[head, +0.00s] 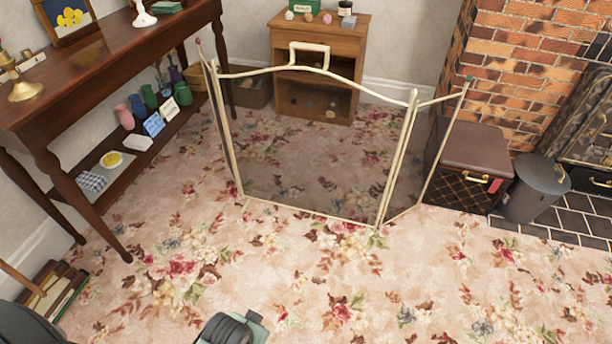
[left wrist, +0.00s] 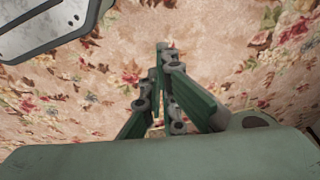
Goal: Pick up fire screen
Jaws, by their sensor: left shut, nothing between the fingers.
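The fire screen (head: 310,150) stands upright on the flowered carpet in the middle of the head view. It has a cream metal frame, dark see-through mesh, a wide centre panel and two angled side panels. Its cream handle (head: 309,46) rises from the top middle of the frame. My left gripper (left wrist: 165,50) shows in the left wrist view, its fingers shut and empty over carpet. The screen is not seen in that view. My left gripper's fingers and my right gripper are not seen in the head view.
A dark wooden console table (head: 110,60) stands at left with items on its lower shelf. A small wooden cabinet (head: 318,75) stands behind the screen. A brown box (head: 470,165) and a grey bin (head: 537,188) are at right. Carpet in front is clear.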

